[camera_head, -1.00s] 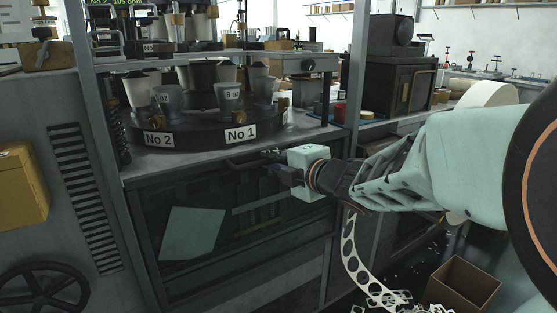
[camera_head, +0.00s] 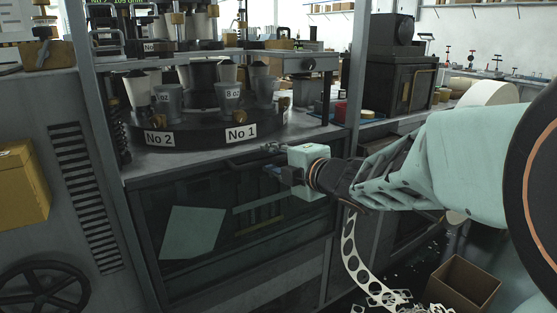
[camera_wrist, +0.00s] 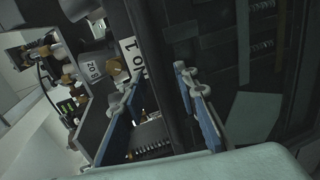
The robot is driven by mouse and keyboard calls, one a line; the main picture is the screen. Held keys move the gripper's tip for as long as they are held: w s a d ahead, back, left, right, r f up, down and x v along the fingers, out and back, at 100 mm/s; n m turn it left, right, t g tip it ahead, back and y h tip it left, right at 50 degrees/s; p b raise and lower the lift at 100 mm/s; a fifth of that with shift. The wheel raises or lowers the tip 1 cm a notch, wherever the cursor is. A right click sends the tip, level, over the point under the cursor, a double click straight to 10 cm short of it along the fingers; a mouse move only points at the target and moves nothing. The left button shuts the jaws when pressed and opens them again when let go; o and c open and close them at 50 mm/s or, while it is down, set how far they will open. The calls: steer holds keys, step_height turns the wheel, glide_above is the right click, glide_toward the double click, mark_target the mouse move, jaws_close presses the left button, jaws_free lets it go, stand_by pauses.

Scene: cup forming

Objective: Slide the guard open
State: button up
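The guard (camera_head: 290,235) looks like a dark, see-through panel on the front of the machine, below the counter edge. A dark handle bar (camera_head: 243,161) runs along its upper edge. My gripper (camera_head: 268,171) is at the right end of this bar, just under the counter. In the wrist view, my gripper (camera_wrist: 157,78) has its two blue-padded fingers apart. A long dark bar (camera_wrist: 150,35) passes between them, with gaps visible beside it. Whether either finger touches the bar cannot be told. The bar's right end is hidden by my gripper in the head view.
A round turntable (camera_head: 200,142) with several cups and "No 1" and "No 2" labels stands on the counter above. A grey post (camera_head: 354,70) rises to the right. A punched paper strip (camera_head: 352,255) and a cardboard box (camera_head: 466,285) are at the lower right.

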step_height(320, 180, up, 31)
steer(key=p, duration=2.8)
steer(key=shift+d, duration=0.1)
steer(key=p+v, duration=0.4)
steer(key=v, duration=0.8)
steer(key=shift+s, duration=0.25)
steer(key=shift+r, duration=0.1)
